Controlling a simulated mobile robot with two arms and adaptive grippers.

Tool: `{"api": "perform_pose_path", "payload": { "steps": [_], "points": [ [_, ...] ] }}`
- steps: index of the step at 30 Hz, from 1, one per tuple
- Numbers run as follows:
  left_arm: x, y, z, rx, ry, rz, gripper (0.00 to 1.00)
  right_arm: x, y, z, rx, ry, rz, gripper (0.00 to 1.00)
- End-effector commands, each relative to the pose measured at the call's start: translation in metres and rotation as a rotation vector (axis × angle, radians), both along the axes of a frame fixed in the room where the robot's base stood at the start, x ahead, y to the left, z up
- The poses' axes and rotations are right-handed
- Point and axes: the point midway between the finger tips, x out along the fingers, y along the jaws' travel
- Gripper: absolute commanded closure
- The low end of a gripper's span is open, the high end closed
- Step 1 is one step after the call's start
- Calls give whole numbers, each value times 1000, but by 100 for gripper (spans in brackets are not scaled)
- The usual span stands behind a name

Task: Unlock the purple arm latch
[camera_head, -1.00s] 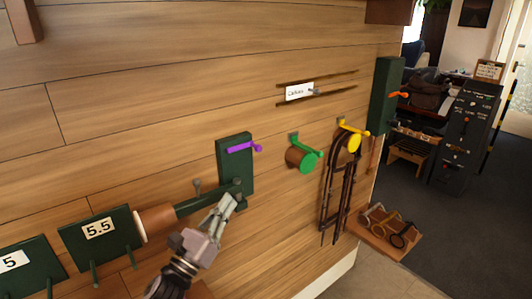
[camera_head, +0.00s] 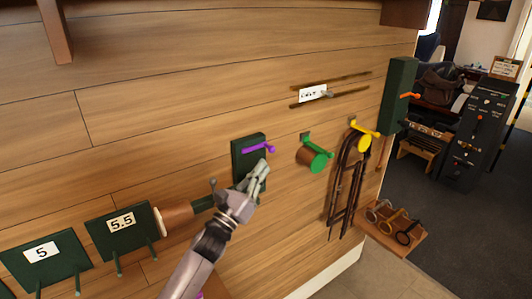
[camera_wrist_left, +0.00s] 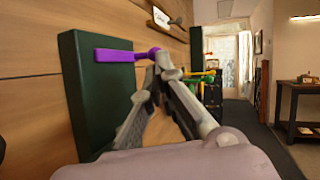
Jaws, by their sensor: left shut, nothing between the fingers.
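The purple arm latch (camera_head: 258,148) is a short bar with a knob at its right end. It lies about level on a dark green plate (camera_head: 240,163) on the wooden wall. My left gripper (camera_head: 264,166) is shut and empty, just below the knob in the head view. In the left wrist view the purple latch (camera_wrist_left: 125,54) runs across the green plate (camera_wrist_left: 95,100), and its knob sits right at the tips of my left gripper (camera_wrist_left: 160,66). I cannot tell if they touch. My gripper hides the plate's lower part. My right gripper is not in view.
A green lever on a round peg (camera_head: 314,155) and a yellow lever (camera_head: 364,134) stick out to the right. Signs 5 (camera_head: 41,251) and 5.5 (camera_head: 121,222) sit on green boards at lower left. Open floor (camera_head: 460,240) lies right.

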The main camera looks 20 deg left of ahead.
Motion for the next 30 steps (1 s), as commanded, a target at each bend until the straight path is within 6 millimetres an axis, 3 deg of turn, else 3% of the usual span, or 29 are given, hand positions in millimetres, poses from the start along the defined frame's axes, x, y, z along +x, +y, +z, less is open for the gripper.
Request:
{"api": "perform_pose_path", "payload": {
  "steps": [1, 7, 20, 30],
  "points": [
    [8, -2, 8, -2, 1, 0, 100, -3, 0, 9, -1, 4, 0, 60],
    [25, -8, 14, 0, 1, -1, 100, -11, -1, 18, -3, 18, 0, 60],
    [30, -10, 14, -1, 0, 0, 100, -13, -5, 18, -7, 21, 0, 60],
    [30, -10, 11, -23, -29, 0, 100, -11, -6, -2, -7, 18, 0, 60]
  ]
}}
